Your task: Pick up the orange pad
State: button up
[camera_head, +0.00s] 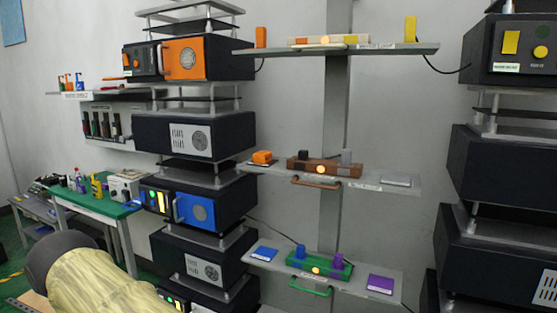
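A small orange piece (262,157) sits at the left end of the middle wall shelf, on or against a dark flat piece; it is too small to tell its exact shape. Another orange block (261,37) stands upright at the left end of the top shelf. I cannot tell for certain which of them is the orange pad. My gripper is not in view. A pale, dark-ended part at the lower left looks like my arm.
The middle shelf (372,186) also holds a brown lever fixture (325,166) and a grey pad (396,180). The lower shelf holds a blue pad (263,254), green fixture (318,265) and purple pad (380,284). Dark equipment stacks (195,135) flank the shelves.

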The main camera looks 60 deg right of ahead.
aim_at(261, 158)
jog(key=z, duration=1.25)
